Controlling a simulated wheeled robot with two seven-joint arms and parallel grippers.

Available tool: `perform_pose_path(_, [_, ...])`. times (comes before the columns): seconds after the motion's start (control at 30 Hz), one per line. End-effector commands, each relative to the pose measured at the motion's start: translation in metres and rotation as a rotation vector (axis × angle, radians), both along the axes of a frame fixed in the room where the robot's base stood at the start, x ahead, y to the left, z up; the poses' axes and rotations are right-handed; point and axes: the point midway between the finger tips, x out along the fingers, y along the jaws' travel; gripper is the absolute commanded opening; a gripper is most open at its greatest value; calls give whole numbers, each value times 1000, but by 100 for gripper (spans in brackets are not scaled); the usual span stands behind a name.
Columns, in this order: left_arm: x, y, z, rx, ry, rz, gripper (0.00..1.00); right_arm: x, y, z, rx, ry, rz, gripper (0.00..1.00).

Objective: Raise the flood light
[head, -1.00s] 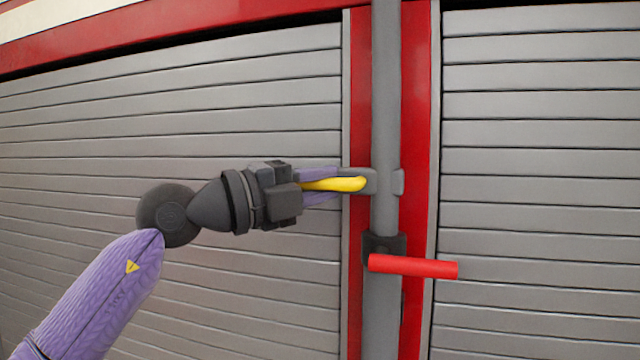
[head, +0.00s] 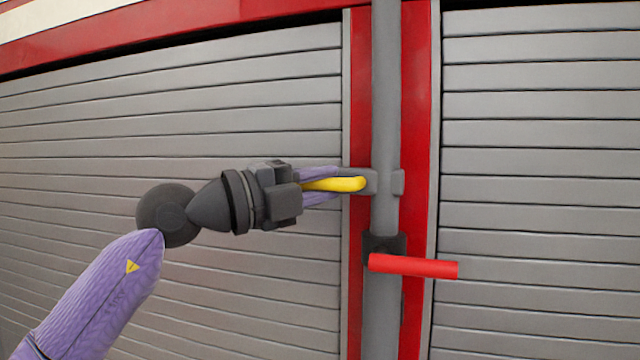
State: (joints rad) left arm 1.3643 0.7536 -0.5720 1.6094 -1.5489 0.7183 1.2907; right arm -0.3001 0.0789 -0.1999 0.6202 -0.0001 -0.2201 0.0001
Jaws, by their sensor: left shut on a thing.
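A grey vertical pole (head: 386,110) stands in front of the red post between two shutters; its top runs out of view and no lamp shows. A dark clamp collar (head: 384,244) with a red lever (head: 413,266) pointing right sits on the pole. Above it, a grey bracket (head: 397,183) grips the pole, with a yellow handle (head: 335,184) at its left. My left gripper (head: 345,184) comes in level from the left and is shut on the yellow handle. The fingers partly hide the handle's far side. My right gripper is not in view.
Grey slatted shutters (head: 180,110) fill the left and another grey shutter (head: 535,150) fills the right. A red post (head: 419,120) stands behind the pole. The space in front of the right shutter is clear.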

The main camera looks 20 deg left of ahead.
Motion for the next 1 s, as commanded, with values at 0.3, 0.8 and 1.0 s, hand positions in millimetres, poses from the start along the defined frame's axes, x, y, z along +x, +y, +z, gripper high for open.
perform_pose_path(0.3, [0, 0, 41, -1, -2, -1, 0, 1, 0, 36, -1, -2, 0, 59])
perform_pose_path(0.8, [0, 0, 155, -1, -4, 0, 0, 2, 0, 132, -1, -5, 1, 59])
perform_pose_path(1.0, [0, 0, 171, -1, -2, 0, 0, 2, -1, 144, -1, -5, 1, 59])
